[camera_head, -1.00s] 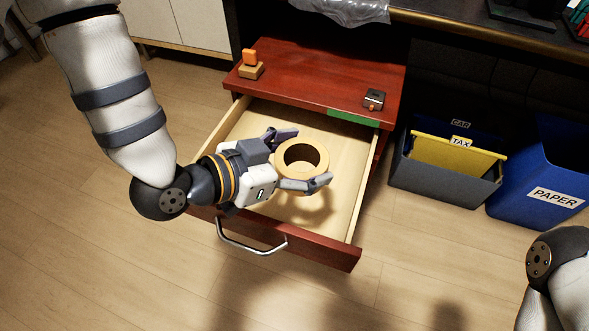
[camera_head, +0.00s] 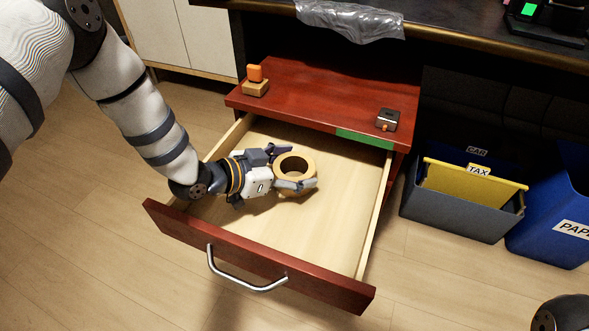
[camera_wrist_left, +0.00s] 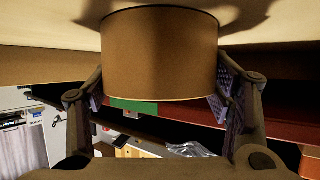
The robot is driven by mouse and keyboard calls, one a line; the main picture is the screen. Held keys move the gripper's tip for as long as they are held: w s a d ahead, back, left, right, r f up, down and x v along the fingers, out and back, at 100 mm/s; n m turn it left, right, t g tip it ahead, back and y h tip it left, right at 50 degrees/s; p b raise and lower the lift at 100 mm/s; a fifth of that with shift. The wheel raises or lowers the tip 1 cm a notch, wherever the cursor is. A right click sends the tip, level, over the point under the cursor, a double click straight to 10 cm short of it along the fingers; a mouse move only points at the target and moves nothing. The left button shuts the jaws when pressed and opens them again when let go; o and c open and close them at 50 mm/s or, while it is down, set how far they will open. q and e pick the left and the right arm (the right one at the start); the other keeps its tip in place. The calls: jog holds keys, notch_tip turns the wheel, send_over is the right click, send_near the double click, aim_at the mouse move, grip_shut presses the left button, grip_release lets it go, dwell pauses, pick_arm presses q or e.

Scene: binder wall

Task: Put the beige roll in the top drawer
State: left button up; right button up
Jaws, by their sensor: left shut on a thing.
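The beige roll (camera_head: 296,166) is a short ring with a dark hole. My left gripper (camera_head: 293,169) is shut on it, with a finger on either side, inside the open top drawer (camera_head: 330,225). In the left wrist view the roll (camera_wrist_left: 160,55) fills the top middle between the two fingers. The drawer has a pale wooden inside and a red front with a metal handle, and it is pulled well out. I cannot tell whether the roll touches the drawer floor. My right gripper is not in view; only a piece of that arm shows at the bottom right corner.
On the red cabinet top (camera_head: 330,95) stand an orange-and-wood stamp (camera_head: 256,82) and a small dark device (camera_head: 387,119). A grey bin (camera_head: 460,215) with a yellow TAX folder (camera_head: 465,190) and a blue PAPER bin (camera_head: 550,225) stand to the right. The rest of the drawer is empty.

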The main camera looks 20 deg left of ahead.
pick_arm(q)
jog(key=o, duration=1.2)
jog(key=p+v, duration=0.2)
jog(key=v, duration=0.5)
jog(key=shift+r+p, duration=0.3)
jog(key=shift+p, duration=0.05)
jog(key=shift+s+a, duration=0.15)
jog(key=shift+s, duration=0.1)
